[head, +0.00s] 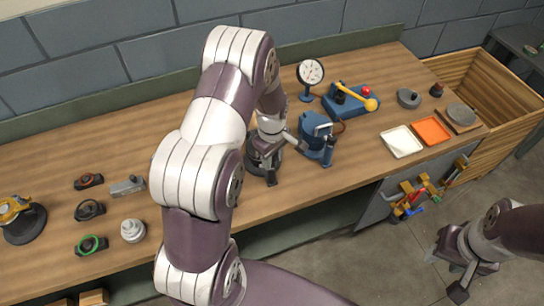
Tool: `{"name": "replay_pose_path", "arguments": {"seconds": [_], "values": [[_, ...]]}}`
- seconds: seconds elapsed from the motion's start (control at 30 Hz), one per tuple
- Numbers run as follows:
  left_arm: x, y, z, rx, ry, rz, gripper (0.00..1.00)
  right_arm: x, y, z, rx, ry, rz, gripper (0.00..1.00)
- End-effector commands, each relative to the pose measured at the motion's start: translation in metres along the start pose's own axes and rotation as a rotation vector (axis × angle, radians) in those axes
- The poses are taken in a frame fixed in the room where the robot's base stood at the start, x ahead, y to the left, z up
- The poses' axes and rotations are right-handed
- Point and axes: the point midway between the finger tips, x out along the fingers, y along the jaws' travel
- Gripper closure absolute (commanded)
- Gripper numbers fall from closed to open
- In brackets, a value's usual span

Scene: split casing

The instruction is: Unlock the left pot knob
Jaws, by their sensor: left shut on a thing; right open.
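My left gripper (270,162) is at a dark round fixture (252,160) in the middle of the bench, left of a blue device (314,134). It points down and is shut on a small part there, mostly hidden by my fingers and arm. I cannot tell for certain whether that part is the pot knob. Another dark round pot-like fixture (25,226) with a yellow top (12,208) stands at the far left, away from both grippers. My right gripper (447,270) is open and empty over the floor at the lower right.
A dial gauge (310,73) and a blue base with a yellow lever (356,100) stand behind. White (401,141) and orange (431,130) trays lie to the right. Several small parts, including a green-ringed one (91,245), lie at left. A wooden crate (496,84) stands right of the bench.

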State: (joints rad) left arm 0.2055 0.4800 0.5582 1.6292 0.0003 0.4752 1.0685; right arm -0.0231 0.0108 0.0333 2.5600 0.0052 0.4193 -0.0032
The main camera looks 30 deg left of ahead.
Motion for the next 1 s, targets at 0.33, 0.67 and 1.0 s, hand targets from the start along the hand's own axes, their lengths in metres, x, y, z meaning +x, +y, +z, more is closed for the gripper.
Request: {"name": "replay_pose_path", "arguments": {"seconds": [0.33, 0.67, 1.0], "values": [[-0.0019, 0.0017, -0.0017, -0.250, 0.004, 0.007, 0.99, -0.0003, 0.0000, 0.0000, 0.000, 0.000, 0.000, 0.57], [-0.0021, 0.0018, -0.0019, -0.369, 0.003, 0.007, 0.99, -0.0004, 0.0000, 0.0000, 0.000, 0.000, 0.000, 0.57], [-0.0022, 0.0018, -0.0019, -0.392, 0.003, 0.008, 0.99, -0.0004, 0.0000, 0.0000, 0.000, 0.000, 0.000, 0.57]]}}
